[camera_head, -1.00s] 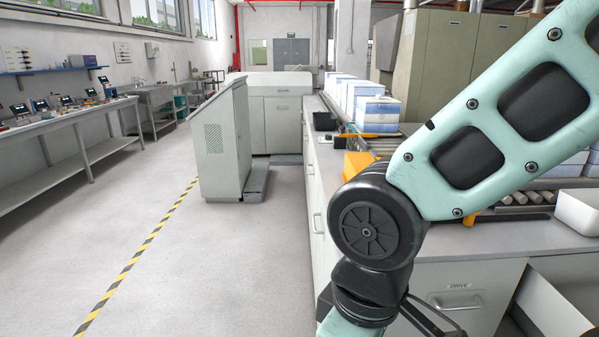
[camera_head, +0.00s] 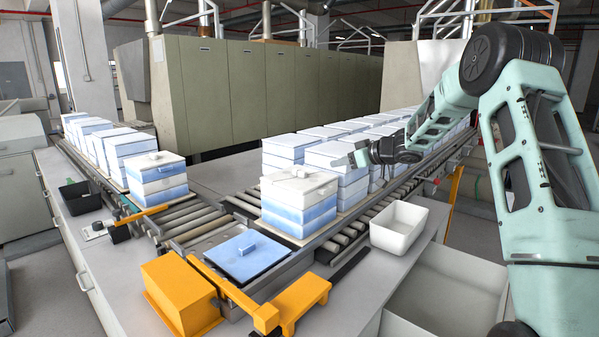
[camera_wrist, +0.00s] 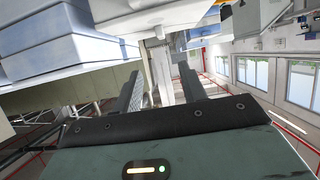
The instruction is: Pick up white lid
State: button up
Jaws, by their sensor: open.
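A white lid with a small handle (camera_head: 300,174) lies on top of the front blue and white stack on the middle roller line. Another white lid (camera_head: 154,158) tops the stack at the front of the left line. My gripper (camera_head: 358,157) is right of the front stack's lid, apart from it, with its fingers toward the left. In the wrist view its two fingers (camera_wrist: 160,88) are spread, with no lid between them. Blurred blue and white boxes (camera_wrist: 60,42) fill that view's upper left; I cannot tell which stack they are.
A blue lid or plate (camera_head: 245,254) lies near the orange fixture (camera_head: 182,294) at the front. A white empty bin (camera_head: 398,227) stands on the counter at the right. Rows of stacks (camera_head: 335,150) stand behind. A black tray (camera_head: 80,197) is at left.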

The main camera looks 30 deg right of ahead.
jog(key=p, duration=0.3)
send_near(302, 171)
jog(key=w, duration=0.1)
jog(key=w+f, duration=0.1)
jog(key=w, duration=0.1)
jog(key=shift+w+a+f, duration=0.15)
jog(key=shift+w+f, duration=0.05)
jog(key=shift+a+p+x, duration=0.15)
jog(key=shift+p+x, duration=0.65)
jog(key=shift+x, duration=0.55)
jog(key=shift+a+p+x, duration=0.1)
jog(key=shift+p+x, duration=0.7)
jog(key=shift+x, duration=0.6)
jog(key=shift+s, duration=0.1)
jog(key=shift+c, duration=0.3)
jog(key=shift+r, duration=0.1)
grip_shut()
